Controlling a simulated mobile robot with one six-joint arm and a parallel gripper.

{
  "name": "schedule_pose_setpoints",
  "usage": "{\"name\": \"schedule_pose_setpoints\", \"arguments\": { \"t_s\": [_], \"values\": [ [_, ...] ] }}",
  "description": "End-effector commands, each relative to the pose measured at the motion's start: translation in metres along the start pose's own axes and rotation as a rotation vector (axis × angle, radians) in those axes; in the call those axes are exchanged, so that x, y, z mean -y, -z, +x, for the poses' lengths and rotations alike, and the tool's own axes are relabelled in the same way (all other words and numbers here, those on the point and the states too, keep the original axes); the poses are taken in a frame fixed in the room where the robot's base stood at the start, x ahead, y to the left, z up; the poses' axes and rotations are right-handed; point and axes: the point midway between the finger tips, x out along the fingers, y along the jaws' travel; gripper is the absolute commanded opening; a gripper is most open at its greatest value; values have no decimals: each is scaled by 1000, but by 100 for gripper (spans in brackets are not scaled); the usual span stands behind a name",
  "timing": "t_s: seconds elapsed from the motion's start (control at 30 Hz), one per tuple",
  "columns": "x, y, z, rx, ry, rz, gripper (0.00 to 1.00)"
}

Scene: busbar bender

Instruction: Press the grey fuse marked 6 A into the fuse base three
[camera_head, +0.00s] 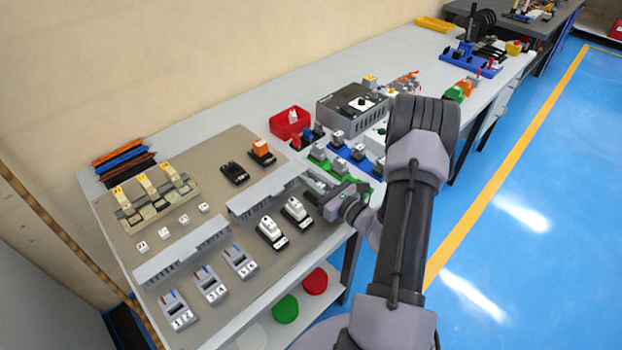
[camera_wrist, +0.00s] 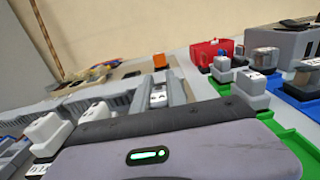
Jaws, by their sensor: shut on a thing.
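My gripper (camera_head: 314,187) is low over the right part of the beige panel, between the slotted grey duct and the green tray. In the wrist view, my gripper (camera_wrist: 168,88) is shut on a small grey block with a white marked face, the fuse (camera_wrist: 158,98). Its marking is too small to read. In the head view the fuse is too small to make out at the fingertips. A beige row of three yellow-tagged holders (camera_head: 152,203) stands at the panel's far left. I cannot tell which position is fuse base three.
Two white-topped black blocks (camera_head: 283,223) stand left of my gripper. An empty black base (camera_head: 235,173) and an orange block (camera_head: 262,152) are behind. The green tray (camera_head: 322,176), red bin (camera_head: 290,122) and grey box (camera_head: 351,106) are to the right. Slotted ducts (camera_head: 182,254) cross the panel.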

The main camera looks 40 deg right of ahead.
Motion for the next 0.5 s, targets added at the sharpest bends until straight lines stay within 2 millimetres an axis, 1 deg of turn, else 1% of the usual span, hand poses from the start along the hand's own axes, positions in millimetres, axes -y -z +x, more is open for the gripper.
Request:
{"name": "schedule_pose_setpoints", "arguments": {
  "t_s": [0.2, 0.23, 0.33, 0.37, 0.5],
  "values": [
    [0, 6, 0, 0, 0, 0, 0],
    [0, 6, 0, 0, 0, 0, 20],
    [0, 6, 0, 0, 0, 0, 39],
    [0, 6, 0, 0, 0, 0, 43],
    [0, 5, 0, 0, 0, 0, 43]
  ]
}}
